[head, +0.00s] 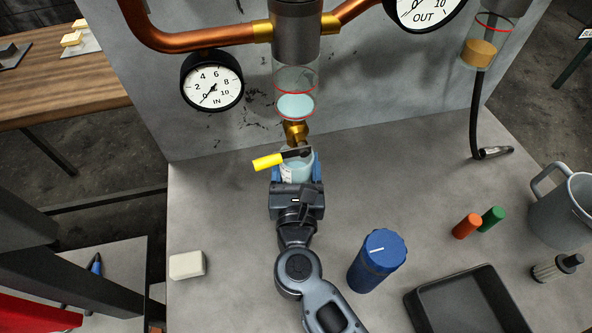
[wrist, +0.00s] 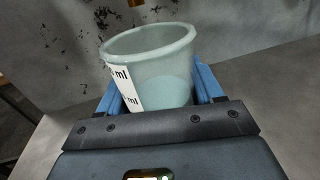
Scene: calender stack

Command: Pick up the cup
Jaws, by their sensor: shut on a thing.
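The cup (wrist: 150,62) is clear, with a white label marked "ml" and pale blue liquid inside. In the wrist view it sits between the blue fingers of my gripper (wrist: 155,95), which are shut on it. In the head view the cup (head: 297,166) is at the far end of my arm, below the brass drain valve (head: 295,132) with its yellow handle (head: 268,162). My gripper (head: 297,175) has a blue finger on each side of the cup. I cannot tell whether the cup touches the table.
The grey table (head: 215,220) has free room left of my arm. A white block (head: 187,265), a blue knob-like cylinder (head: 376,260), a black tray (head: 468,302), orange (head: 466,226) and green (head: 491,219) cylinders and a grey jug (head: 566,212) stand around. A glass bowl (head: 296,92) hangs above.

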